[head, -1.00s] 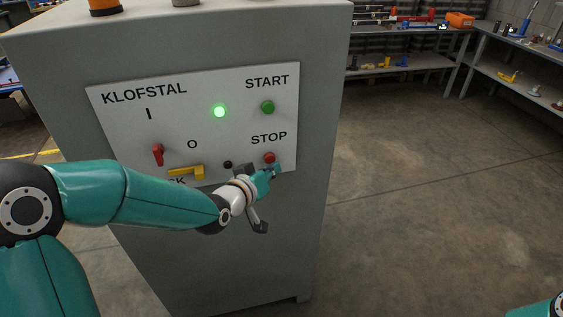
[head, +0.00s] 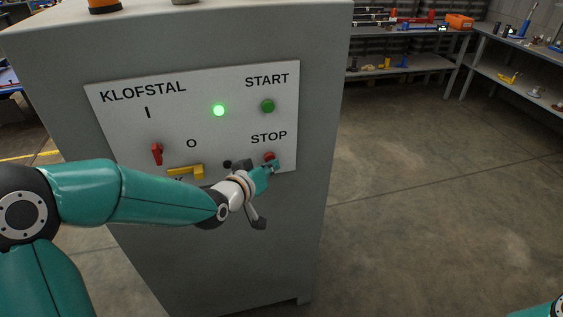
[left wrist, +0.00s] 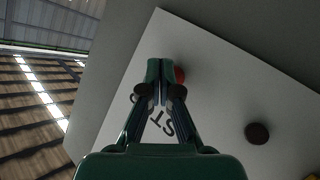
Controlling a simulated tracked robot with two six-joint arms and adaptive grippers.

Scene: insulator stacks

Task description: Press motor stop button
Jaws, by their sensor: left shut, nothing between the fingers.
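The red stop button (head: 269,156) sits under the word STOP on the white panel (head: 220,85) of a grey cabinet. My left gripper (head: 274,165) is shut and empty, with its tips at the lower edge of the button. In the left wrist view the shut fingertips (left wrist: 160,66) cover part of the red button (left wrist: 179,76), which shows just to their right. I cannot tell whether the tips touch the button. The round lamp (head: 219,111) on the panel glows green. My right gripper is not in view.
A green start button (head: 268,106) sits above STOP. A red switch (head: 157,154), a yellow handle (head: 186,171) and a small black knob (head: 227,164) are to the left. Shelves (head: 410,62) stand at the back right. The floor right of the cabinet (head: 270,240) is clear.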

